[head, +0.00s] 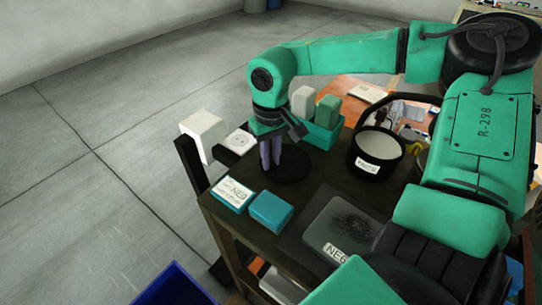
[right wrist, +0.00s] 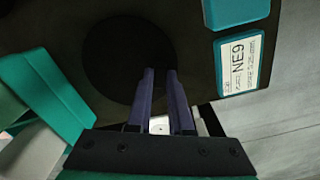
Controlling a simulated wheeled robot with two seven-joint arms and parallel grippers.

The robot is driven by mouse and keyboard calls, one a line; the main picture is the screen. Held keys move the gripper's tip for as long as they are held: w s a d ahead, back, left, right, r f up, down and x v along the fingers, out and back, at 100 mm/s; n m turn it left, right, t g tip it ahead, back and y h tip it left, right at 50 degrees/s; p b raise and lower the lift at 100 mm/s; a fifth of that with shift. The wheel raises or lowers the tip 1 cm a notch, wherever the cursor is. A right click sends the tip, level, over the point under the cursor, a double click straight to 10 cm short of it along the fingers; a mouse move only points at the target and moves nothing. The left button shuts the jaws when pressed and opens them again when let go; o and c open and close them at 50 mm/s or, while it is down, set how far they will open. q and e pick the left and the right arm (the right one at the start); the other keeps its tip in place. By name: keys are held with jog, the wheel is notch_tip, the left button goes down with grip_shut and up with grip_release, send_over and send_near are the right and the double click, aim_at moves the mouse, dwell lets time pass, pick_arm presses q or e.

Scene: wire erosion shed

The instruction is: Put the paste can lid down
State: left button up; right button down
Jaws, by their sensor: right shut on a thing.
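The paste can lid is a flat, dark round disc (head: 292,166) at the left part of the dark table top in the head view. It also shows in the right wrist view (right wrist: 122,55), just past the fingertips. My right gripper (head: 270,163) points down at the lid, its purple fingers (right wrist: 160,75) close together and shut on it. The gripped part is hidden between the fingers. I cannot tell whether the lid touches the table. The paste can (head: 372,167), black with a white label, stands open to the right. My left gripper is not in view.
A teal box labelled NE9 (head: 232,194) and a plain teal box (head: 270,211) lie in front of the lid. A grey box (head: 335,235) lies nearer me. A green bin (head: 323,136) stands behind; white boxes (head: 203,135) are at the left edge.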

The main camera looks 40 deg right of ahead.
jog(key=c, duration=0.8)
grip_release()
notch_tip(320, 180, up, 12)
jog(key=shift+r+b, duration=0.15)
jog(key=shift+b, duration=0.2)
